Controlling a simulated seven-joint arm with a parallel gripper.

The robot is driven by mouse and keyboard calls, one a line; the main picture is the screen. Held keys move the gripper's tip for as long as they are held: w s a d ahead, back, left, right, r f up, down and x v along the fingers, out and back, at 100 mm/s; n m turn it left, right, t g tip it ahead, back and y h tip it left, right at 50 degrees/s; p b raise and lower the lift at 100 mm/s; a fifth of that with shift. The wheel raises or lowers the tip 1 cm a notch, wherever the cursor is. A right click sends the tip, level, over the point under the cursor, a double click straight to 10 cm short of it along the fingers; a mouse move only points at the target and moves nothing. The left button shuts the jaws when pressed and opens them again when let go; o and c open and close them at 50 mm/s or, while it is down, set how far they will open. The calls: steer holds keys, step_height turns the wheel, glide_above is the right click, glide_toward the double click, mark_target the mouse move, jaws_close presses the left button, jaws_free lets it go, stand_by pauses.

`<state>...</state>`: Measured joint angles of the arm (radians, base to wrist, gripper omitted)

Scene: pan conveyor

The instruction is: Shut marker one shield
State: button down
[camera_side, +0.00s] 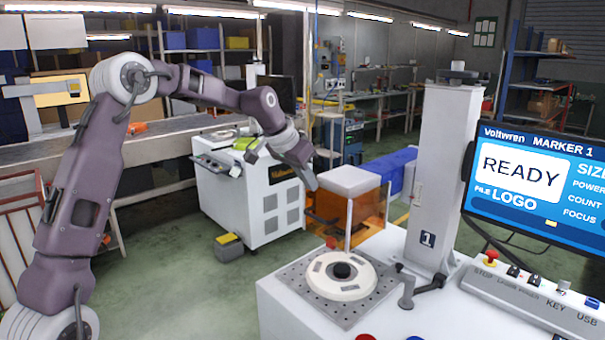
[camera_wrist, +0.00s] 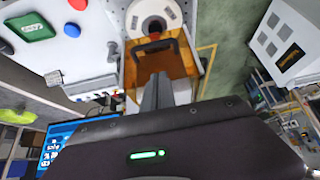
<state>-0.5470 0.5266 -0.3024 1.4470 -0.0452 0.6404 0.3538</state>
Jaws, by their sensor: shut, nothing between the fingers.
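The marker one shield (camera_side: 372,208) is an orange see-through box with a pale top, standing beyond the perforated plate (camera_side: 316,303) by the column labelled 1 (camera_side: 447,180). A round white part (camera_side: 358,282) with a dark centre lies uncovered on the plate. The wrist view shows the orange shield (camera_wrist: 186,58) with a dark bar handle (camera_wrist: 152,46), and the round part (camera_wrist: 150,18) beyond it. My gripper (camera_side: 312,186) is shut and empty at the shield's left upper edge. Its fingers (camera_wrist: 157,90) point toward the handle; I cannot tell whether they touch the shield.
The monitor (camera_side: 535,180) reads MARKER 1, READY and LOGO. A control box (camera_side: 530,300) with a red stop knob sits in front of it.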

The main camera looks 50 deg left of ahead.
steer(key=x, duration=0.4)
steer(key=shift+s+f, duration=0.3)
steer(key=shift+f, duration=0.6)
steer(key=shift+s+f, duration=0.3)
steer(key=shift+f, duration=0.55)
step_height(320, 180, down, 14)
steer(key=shift+s, duration=0.1)
steer(key=shift+r, duration=0.1)
